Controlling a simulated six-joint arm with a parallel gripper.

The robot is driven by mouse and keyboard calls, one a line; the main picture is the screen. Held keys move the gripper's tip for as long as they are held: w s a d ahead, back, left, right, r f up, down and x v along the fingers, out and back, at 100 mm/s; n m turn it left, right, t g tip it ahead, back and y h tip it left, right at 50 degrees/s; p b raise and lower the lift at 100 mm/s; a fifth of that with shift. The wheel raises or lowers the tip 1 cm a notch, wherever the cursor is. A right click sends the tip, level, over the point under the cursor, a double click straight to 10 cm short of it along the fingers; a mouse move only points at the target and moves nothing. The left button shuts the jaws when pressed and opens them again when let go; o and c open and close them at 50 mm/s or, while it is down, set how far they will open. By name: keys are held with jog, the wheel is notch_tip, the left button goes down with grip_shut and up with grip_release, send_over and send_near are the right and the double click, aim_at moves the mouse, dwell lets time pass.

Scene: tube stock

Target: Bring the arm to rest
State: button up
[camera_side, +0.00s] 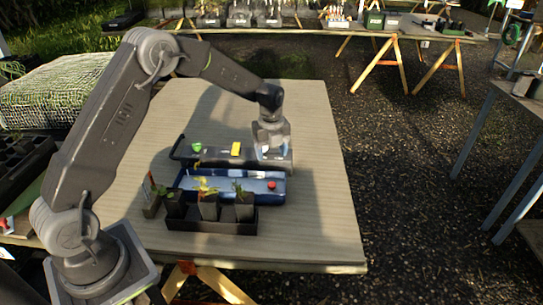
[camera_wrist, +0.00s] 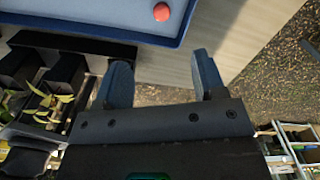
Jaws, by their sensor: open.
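My gripper (camera_wrist: 163,78) is open, with its two fingers spread apart and nothing between them in the wrist view. In the side view it (camera_side: 273,152) hangs from my bent arm over the right end of a dark carrier on the wooden table (camera_side: 325,215). Its fingertips are too small there to tell whether they touch anything. The wrist view shows bare table beyond the fingers.
A blue tray (camera_side: 236,197) holds a red round thing (camera_side: 272,185). The dark carrier (camera_side: 212,162) behind it bears a green piece (camera_side: 197,147) and a yellow piece (camera_side: 236,149). A black tray (camera_side: 208,227) with potted plants stands in front. The table's right side is clear.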

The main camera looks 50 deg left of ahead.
jog(key=s+d+r+n+t, duration=0.1)
jog(key=s+d+r+n, duration=0.2)
jog(key=s+r+n, duration=0.45)
jog(key=s+d+r+n+t, duration=0.25)
jog(key=s+r, duration=0.25)
jog(key=r, duration=0.5)
jog(key=s+d+r+n+t, duration=0.1)
jog(key=s+d+n, duration=0.1)
jog(key=s+n, duration=0.4)
jog(key=s+d+r+n+t, duration=0.1)
jog(key=s+d+n, duration=0.1)
jog(key=s+n, duration=0.4)
jog(key=s, duration=0.5)
jog(key=shift+s+d+r, duration=0.2)
jog(key=shift+s, duration=0.2)
